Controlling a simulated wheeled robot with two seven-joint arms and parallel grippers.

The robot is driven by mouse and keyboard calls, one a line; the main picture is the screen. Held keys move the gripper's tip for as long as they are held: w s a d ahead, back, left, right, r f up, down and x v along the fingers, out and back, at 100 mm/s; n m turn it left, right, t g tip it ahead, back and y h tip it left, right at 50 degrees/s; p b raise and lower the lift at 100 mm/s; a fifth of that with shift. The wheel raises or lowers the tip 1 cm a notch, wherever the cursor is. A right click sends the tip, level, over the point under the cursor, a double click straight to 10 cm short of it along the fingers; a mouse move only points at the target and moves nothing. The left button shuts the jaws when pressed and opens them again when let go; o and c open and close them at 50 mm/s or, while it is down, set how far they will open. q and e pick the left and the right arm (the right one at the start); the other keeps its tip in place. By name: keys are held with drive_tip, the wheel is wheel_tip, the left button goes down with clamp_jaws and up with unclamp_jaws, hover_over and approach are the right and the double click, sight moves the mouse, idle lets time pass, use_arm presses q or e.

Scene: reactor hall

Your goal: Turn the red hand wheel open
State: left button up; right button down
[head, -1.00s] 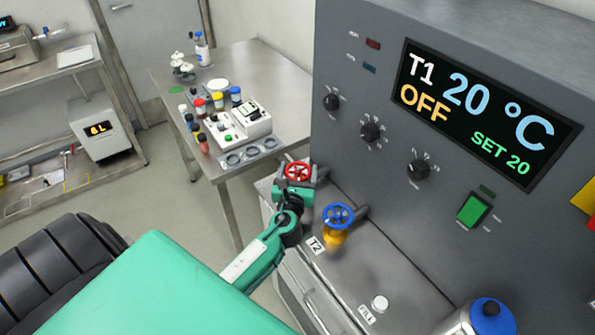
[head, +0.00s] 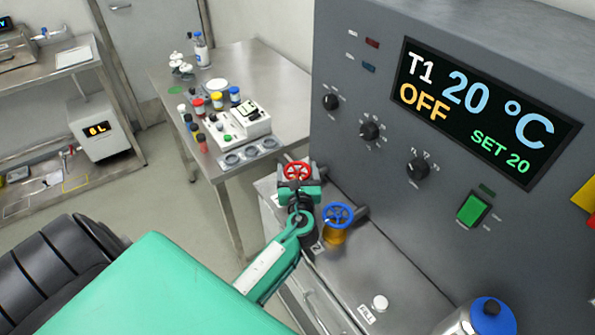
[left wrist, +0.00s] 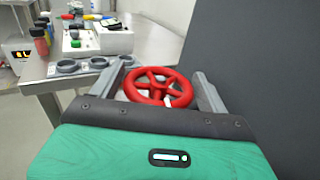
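The red hand wheel (head: 297,171) sits on a pipe at the left end of the grey cabinet in the head view. It shows large and whole in the left wrist view (left wrist: 158,87), a spoked ring with a white mark near its lower right. My left gripper (left wrist: 160,85) has its two grey fingers apart, one on each side of the wheel. I cannot tell whether the fingers touch the rim. In the head view the left gripper (head: 298,183) is at the wheel, its green hand just below it. My right gripper is not in view.
A blue hand wheel (head: 337,215) on a yellow body stands close to the right of the gripper. The grey control panel (head: 380,190) rises behind, its display reading T1 OFF 20 °C. A steel table (head: 270,65) with vials and a white device stands behind left.

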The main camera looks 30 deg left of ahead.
sight(298, 170)
use_arm(q)
drive_tip(key=shift+o, duration=1.3)
wheel_tip(298, 170, up, 20)
drive_tip(key=shift+f, duration=0.1)
